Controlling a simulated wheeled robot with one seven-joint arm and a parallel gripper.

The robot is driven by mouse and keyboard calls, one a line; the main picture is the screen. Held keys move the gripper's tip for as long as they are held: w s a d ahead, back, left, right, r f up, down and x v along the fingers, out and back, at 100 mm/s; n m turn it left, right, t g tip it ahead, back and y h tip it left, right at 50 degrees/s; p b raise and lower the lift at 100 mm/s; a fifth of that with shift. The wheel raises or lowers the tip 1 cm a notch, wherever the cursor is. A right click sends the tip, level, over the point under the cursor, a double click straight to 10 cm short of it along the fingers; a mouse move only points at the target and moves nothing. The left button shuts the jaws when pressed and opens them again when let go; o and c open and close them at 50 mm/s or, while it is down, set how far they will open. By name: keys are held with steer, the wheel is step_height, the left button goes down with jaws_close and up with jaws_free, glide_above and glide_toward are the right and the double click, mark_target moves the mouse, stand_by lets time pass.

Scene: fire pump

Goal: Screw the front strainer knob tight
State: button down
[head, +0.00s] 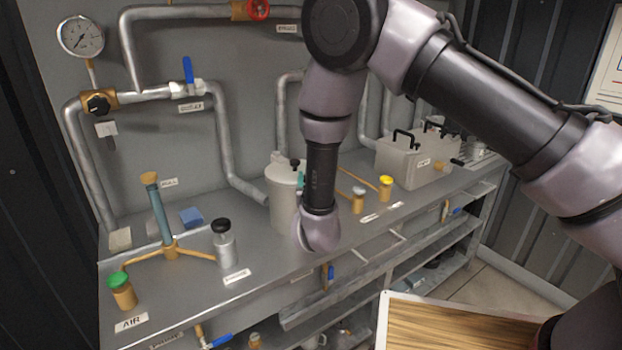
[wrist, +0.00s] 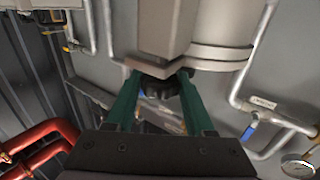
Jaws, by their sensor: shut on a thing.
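The strainer is a pale grey cylinder (head: 282,198) standing on the bench behind my forearm, and its body (wrist: 218,30) fills the top middle of the wrist view. The front strainer knob is a dark ridged knob (wrist: 160,87) under a grey bracket in the wrist view. My gripper (wrist: 158,78) has its green fingers on both sides of this knob, shut on it. The fingertips and bracket partly cover the knob. In the head view my arm hides most of the gripper; only a bit of green shows beside the strainer. The knob's tightness cannot be seen.
A black-capped bottle (head: 223,243), a green-capped fitting (head: 122,291) and a blue upright tube (head: 160,215) stand left on the bench. A yellow-capped fitting (head: 385,188) and a grey box (head: 405,162) stand right. Pipes with a blue-handled valve (head: 188,75) run behind.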

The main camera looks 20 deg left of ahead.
steer(key=m+h, duration=0.2)
steer(key=h, duration=0.1)
steer(key=m+t+h, duration=0.1)
steer(key=m+h, duration=0.1)
steer(key=h, duration=0.2)
steer(key=shift+s+a+m, duration=0.15)
steer(key=shift+m, duration=0.15)
steer(key=m+g+h, duration=0.1)
steer(key=m+h, duration=0.1)
steer(key=h, duration=0.2)
steer(key=m+g+h, duration=0.1)
steer(key=m+h, duration=0.2)
steer(key=h, duration=0.1)
steer(key=shift+f+g, duration=0.1)
steer(key=shift+g, duration=0.2)
steer(key=shift+m, duration=0.3)
steer(key=shift+c, duration=1.3)
jaws_free()
steer(key=v, duration=1)
steer(key=shift+s+a+h, duration=0.2)
steer(key=shift+a+h, duration=0.05)
steer(key=shift+h, duration=0.05)
